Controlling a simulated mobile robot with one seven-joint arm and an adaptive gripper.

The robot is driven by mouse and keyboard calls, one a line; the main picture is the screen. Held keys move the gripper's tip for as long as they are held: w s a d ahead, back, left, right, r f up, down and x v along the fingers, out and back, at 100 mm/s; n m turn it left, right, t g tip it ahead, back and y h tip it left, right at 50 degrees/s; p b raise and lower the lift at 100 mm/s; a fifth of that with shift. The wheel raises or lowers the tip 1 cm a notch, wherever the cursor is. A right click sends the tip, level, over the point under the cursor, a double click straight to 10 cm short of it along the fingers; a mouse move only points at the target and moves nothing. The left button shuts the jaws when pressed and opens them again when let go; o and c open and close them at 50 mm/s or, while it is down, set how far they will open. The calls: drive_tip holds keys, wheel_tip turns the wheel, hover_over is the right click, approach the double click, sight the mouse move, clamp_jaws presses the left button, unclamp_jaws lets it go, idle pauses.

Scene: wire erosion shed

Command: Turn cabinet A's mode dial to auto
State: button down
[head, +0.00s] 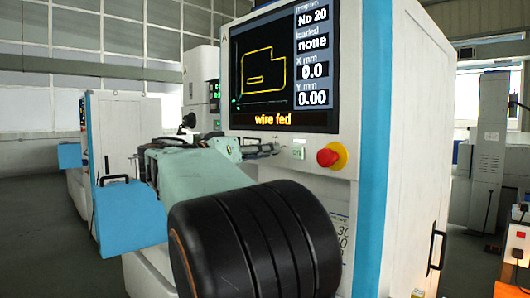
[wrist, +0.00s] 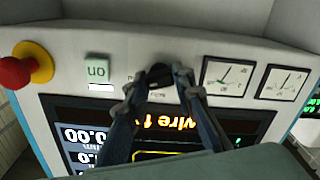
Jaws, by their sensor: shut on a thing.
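Cabinet A (head: 372,100) is a white machine with blue edges, close on the right in the head view. Its screen (head: 282,68) shows program No 20, loaded none, X 0.0, Y 0.00 and "wire fed". Below the screen is a control strip. In the wrist view, which sees the panel upside down, the black mode dial (wrist: 158,74) lies between the fingertips. My gripper (wrist: 157,82) is shut on it; in the head view my gripper (head: 262,148) reaches the panel just under the screen. The fingers partly cover the dial, and its pointer and markings cannot be read.
Beside the dial are a green "on" button (wrist: 97,69) and a red emergency stop on a yellow base (wrist: 28,68). Two square gauges (wrist: 228,76) sit on the dial's other side. Another blue and white cabinet (head: 125,135) stands further left.

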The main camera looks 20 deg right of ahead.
drive_tip(key=shift+n, duration=0.3)
drive_tip(key=shift+n+p, duration=2.1)
drive_tip(key=shift+n, duration=4.6)
drive_tip(key=c, duration=1.6)
unclamp_jaws()
drive_tip(key=shift+a, duration=0.1)
